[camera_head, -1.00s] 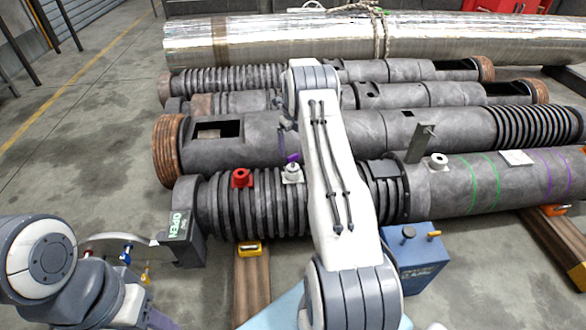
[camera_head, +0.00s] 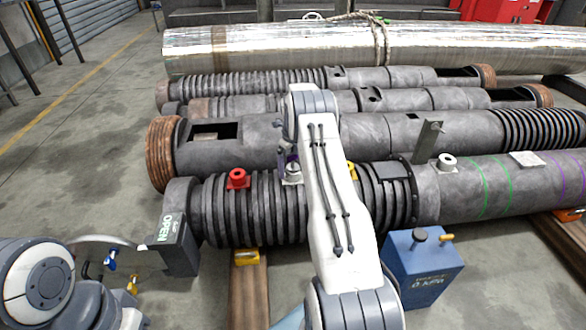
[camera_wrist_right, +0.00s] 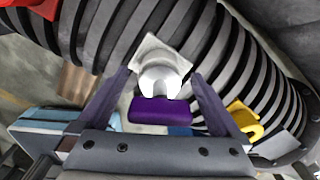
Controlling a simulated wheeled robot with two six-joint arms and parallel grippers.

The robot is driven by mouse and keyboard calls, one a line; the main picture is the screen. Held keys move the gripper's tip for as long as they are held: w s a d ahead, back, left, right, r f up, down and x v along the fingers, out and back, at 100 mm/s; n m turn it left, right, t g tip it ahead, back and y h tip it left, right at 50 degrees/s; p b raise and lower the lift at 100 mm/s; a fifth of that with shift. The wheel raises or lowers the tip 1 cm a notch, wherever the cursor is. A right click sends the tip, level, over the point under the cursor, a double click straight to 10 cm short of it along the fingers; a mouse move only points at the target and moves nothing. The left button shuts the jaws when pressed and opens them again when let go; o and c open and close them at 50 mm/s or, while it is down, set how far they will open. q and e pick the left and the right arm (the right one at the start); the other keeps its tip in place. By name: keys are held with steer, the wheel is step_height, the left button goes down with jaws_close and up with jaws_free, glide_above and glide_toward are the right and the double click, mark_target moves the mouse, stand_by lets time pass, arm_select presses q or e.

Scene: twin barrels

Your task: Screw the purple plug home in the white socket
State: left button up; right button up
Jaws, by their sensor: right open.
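The white socket (camera_head: 292,174) sits on top of the front ribbed barrel, largely beside my right arm in the head view. In the right wrist view the white socket (camera_wrist_right: 160,58) lies just beyond the purple plug (camera_wrist_right: 160,112). A white rounded part with a notch stands between them; how deep the plug sits cannot be told. My right gripper (camera_wrist_right: 158,82) is open, its two fingers on either side of the plug with small gaps. The right gripper (camera_head: 287,155) is mostly hidden behind its arm in the head view.
A red socket (camera_head: 237,179) stands left of the white one on the ribbed barrel (camera_head: 265,215). A yellow piece (camera_wrist_right: 245,120) is close to the right finger. A blue box (camera_head: 422,268) stands in front. An upright metal plate (camera_head: 427,142) rises at right.

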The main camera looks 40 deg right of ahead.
steer(key=c, duration=1.4)
steer(key=o, duration=1.4)
steer(key=shift+r, duration=0.15)
step_height(320, 180, up, 10)
steer(key=p, duration=0.9)
steer(key=shift+r, duration=0.25)
steer(key=shift+f, duration=0.15)
